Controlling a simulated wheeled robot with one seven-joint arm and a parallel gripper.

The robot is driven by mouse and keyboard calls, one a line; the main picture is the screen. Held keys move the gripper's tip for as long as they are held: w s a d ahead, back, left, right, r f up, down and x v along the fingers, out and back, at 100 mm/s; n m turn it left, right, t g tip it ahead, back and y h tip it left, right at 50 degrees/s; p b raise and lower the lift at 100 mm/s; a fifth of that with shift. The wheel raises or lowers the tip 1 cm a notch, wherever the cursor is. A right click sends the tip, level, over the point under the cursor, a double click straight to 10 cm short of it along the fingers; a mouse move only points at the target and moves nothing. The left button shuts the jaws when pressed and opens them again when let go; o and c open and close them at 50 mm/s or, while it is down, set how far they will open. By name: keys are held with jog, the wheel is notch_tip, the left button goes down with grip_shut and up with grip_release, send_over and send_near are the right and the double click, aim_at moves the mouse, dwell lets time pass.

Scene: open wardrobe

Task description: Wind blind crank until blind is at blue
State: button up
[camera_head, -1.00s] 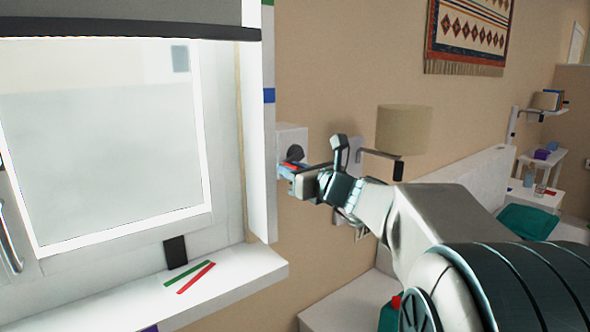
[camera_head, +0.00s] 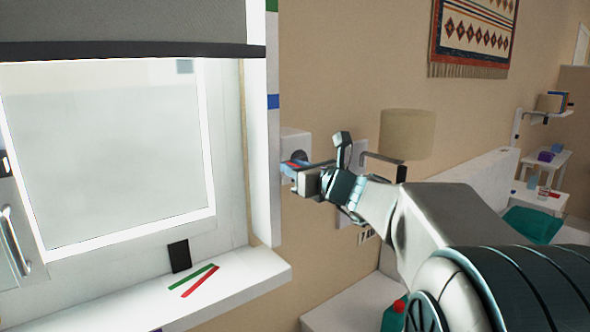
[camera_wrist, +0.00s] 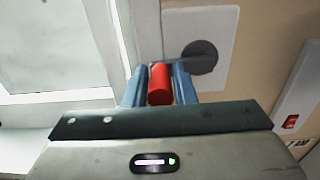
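The grey blind (camera_head: 120,22) hangs over the window, its dark bottom bar (camera_head: 130,51) above the blue mark (camera_head: 273,101) and below the green mark (camera_head: 271,5) on the window's side frame. The white crank box (camera_head: 294,138) with a dark round hub (camera_wrist: 200,57) is on the wall right of the window. My gripper (camera_head: 292,168) is at the crank. In the wrist view my blue fingers (camera_wrist: 160,88) are closed around the red crank handle (camera_wrist: 159,82), one on each side. Much of the crank arm is hidden.
A wall plate (camera_head: 358,157) with a bracket and a beige lampshade (camera_head: 407,133) are close beside my wrist. The window sill (camera_head: 235,283) holds green and red strips. A bed and shelves stand at right.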

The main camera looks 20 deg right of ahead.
jog(key=shift+d+r+p, duration=0.15)
jog(key=shift+r+p, duration=0.25)
jog(key=shift+r, duration=0.35)
jog(key=shift+o, duration=0.9)
jog(key=shift+w+d+r+p, duration=0.15)
jog(key=shift+d+r+p, duration=0.25)
jog(key=shift+r+p, duration=0.1)
jog(key=shift+o, duration=0.3)
jog(key=shift+d, duration=0.1)
jog(key=shift+f, duration=0.1)
